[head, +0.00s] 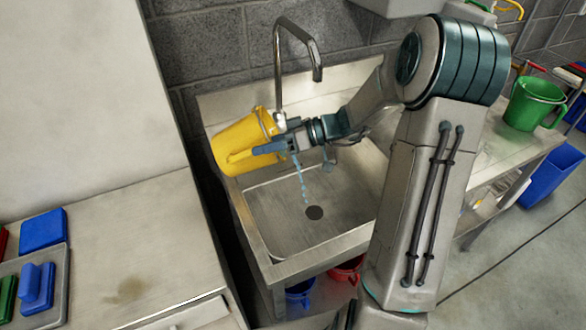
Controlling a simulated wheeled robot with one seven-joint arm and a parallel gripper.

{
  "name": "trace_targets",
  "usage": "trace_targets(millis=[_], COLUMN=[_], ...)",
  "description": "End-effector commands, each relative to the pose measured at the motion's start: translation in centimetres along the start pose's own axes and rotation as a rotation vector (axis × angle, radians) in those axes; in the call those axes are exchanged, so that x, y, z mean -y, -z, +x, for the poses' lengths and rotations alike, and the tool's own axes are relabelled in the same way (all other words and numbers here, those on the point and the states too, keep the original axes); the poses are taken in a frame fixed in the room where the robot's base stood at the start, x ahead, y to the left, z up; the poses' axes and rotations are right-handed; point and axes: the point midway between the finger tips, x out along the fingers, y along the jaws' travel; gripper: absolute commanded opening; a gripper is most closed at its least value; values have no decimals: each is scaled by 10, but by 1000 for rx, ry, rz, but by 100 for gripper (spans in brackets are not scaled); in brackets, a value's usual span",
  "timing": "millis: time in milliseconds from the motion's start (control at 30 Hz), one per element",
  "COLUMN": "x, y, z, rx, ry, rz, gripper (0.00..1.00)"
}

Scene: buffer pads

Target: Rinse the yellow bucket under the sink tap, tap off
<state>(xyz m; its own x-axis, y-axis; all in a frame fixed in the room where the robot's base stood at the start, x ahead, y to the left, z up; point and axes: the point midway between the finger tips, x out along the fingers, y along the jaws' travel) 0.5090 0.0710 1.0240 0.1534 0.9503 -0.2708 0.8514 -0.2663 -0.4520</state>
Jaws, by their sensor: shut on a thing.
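The yellow bucket (235,140) is tilted well over above the left side of the steel sink (265,205). My gripper (270,147) is shut on the bucket on its right side, near the rim; the exact grip point is partly hidden by the fingers. The curved metal tap (280,65) stands at the back of the sink, its spout end to the right of the bucket. No stream shows at the spout. A broken trail of blue water (303,182) falls below my gripper toward the drain (314,212). The inside of the bucket is mostly hidden.
A worktop (130,270) at left holds blue, green and red items. A green bucket (533,102) stands on the right counter, with a blue bin (550,175) below. Blue and red buckets (346,270) sit under the sink. My arm hides part of the right side.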

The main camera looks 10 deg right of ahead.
Motion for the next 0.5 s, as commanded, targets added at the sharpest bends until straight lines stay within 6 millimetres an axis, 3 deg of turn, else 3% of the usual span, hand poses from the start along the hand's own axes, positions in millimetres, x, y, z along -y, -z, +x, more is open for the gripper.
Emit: trace_targets(millis=[500], x=[-3], y=[-3], z=[-4], rx=[-45], ry=[24], rz=[4], gripper=[0])
